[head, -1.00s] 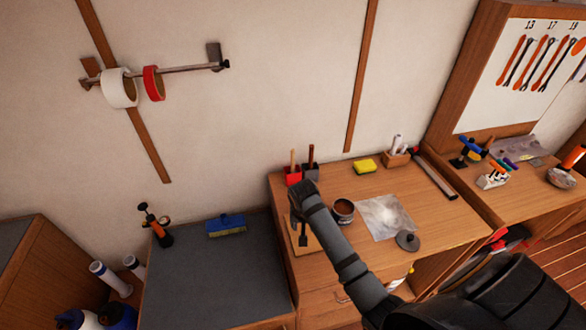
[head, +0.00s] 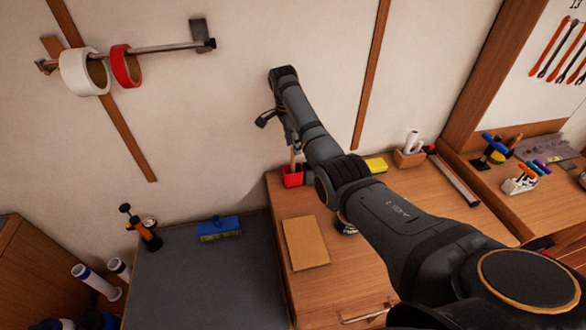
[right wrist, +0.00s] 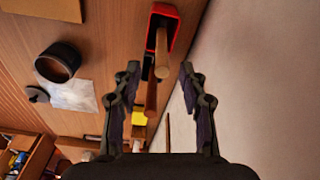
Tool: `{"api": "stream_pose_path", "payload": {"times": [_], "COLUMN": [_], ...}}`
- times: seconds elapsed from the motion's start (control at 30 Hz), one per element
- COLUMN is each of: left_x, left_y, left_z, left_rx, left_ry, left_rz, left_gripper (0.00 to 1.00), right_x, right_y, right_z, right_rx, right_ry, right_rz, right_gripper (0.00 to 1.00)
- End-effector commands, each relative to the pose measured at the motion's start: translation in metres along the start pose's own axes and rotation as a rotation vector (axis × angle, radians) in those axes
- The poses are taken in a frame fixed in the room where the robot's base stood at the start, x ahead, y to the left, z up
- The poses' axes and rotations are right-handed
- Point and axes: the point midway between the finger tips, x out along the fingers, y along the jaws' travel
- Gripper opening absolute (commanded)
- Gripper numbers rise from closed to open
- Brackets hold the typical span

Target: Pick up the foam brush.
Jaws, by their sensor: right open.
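Two handled tools stand in small holders at the back of the wooden bench; their heads are hidden, so I cannot tell which is the foam brush. A pale wooden handle (right wrist: 161,52) rises from the red holder (head: 293,178), which also shows in the right wrist view (right wrist: 156,10). A browner handle (right wrist: 151,97) stands by the black holder (right wrist: 147,70), which my arm hides in the head view. My right gripper (head: 277,129) is open and empty above the holders. In the right wrist view the handles show between its fingers (right wrist: 160,70). My left gripper is out of view.
A brown board (head: 305,243) lies on the bench. An open can (right wrist: 58,62), a clear sheet (right wrist: 75,97) and a yellow sponge (head: 376,165) are nearby. The wall (head: 215,130) rises close behind the holders.

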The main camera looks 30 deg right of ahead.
Motion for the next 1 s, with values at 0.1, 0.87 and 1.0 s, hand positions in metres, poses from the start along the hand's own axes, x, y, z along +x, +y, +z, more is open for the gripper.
{"api": "stream_pose_path", "payload": {"times": [0.1, 0.87, 1.0], "left_x": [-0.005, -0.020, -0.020], "left_y": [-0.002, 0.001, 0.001], "left_z": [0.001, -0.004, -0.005], "left_rx": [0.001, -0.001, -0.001], "left_ry": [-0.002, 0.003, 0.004], "left_rz": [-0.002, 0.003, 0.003], "left_gripper": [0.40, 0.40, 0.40], "right_x": [0.013, 0.069, 0.069], "right_y": [0.000, -0.001, -0.001], "right_z": [0.000, 0.004, 0.004], "right_rx": [0.000, 0.000, 0.000], "right_ry": [0.000, 0.000, 0.000], "right_rz": [-0.001, -0.003, -0.003], "right_gripper": [0.42, 0.39, 0.20]}}
